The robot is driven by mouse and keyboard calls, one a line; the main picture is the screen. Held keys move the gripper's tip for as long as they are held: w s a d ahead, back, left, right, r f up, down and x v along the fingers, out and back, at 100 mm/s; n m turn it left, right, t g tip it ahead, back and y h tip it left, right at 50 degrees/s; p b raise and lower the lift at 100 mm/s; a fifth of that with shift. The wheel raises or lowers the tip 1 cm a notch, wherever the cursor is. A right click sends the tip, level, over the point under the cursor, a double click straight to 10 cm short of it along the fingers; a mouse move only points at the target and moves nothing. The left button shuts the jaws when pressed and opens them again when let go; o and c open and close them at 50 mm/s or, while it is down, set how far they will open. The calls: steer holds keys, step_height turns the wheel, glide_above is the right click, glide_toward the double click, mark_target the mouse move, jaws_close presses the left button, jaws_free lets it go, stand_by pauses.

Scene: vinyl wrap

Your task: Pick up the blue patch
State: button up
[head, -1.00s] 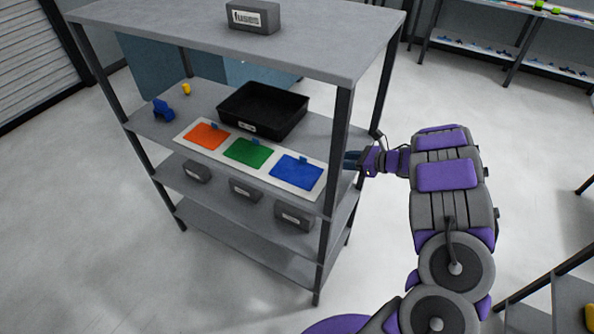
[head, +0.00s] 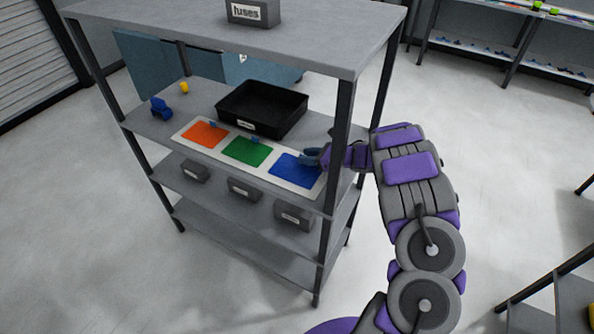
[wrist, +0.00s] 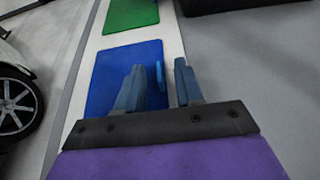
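The blue patch (head: 293,170) lies flat at the right end of a white strip (head: 262,168) on the shelf. It also shows in the wrist view (wrist: 104,76), with a small blue tab (wrist: 161,76) standing at its edge. My gripper (head: 312,156) reaches in over the shelf from the right, at the tab side of the patch. In the wrist view my gripper (wrist: 159,80) is open, with the tab between its two fingers. The fingers do not appear closed on the tab. The green patch (head: 246,151) and the orange patch (head: 203,134) lie farther left on the strip.
A black tray (head: 262,108) stands behind the strip. A shelf post (head: 338,143) rises close to my arm. A blue object (head: 160,108) and a yellow one (head: 184,87) sit at the shelf's far left. Grey boxes (head: 294,215) stand on the shelf below.

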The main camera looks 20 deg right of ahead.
steer(key=shift+w+a, duration=0.2)
steer(key=shift+d, duration=0.1)
steer(key=shift+c, duration=0.3)
jaws_close()
